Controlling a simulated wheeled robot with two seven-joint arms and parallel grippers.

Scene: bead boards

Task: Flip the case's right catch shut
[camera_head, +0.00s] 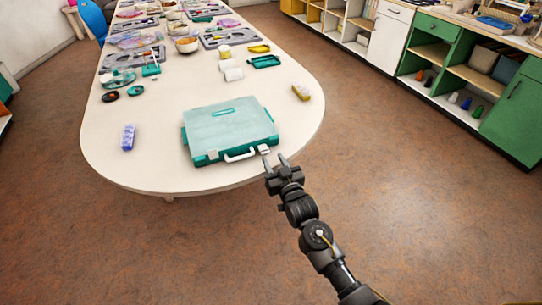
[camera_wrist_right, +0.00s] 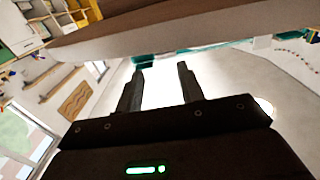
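The teal case (camera_head: 228,125) lies with its lid down near the rounded front end of the table. A white handle (camera_head: 240,156) is on its front side. The right catch (camera_head: 264,149) is a small pale tab near the front right corner; I cannot tell its exact angle. The left catch (camera_head: 212,154) sits left of the handle. My right gripper (camera_head: 275,160) is open and empty, just in front of and right of the right catch, apparently apart from it. Its spread fingers also show in the right wrist view (camera_wrist_right: 161,72). My left gripper is out of view.
The table (camera_head: 150,165) has free room around the case. The table edge is close to my right gripper.

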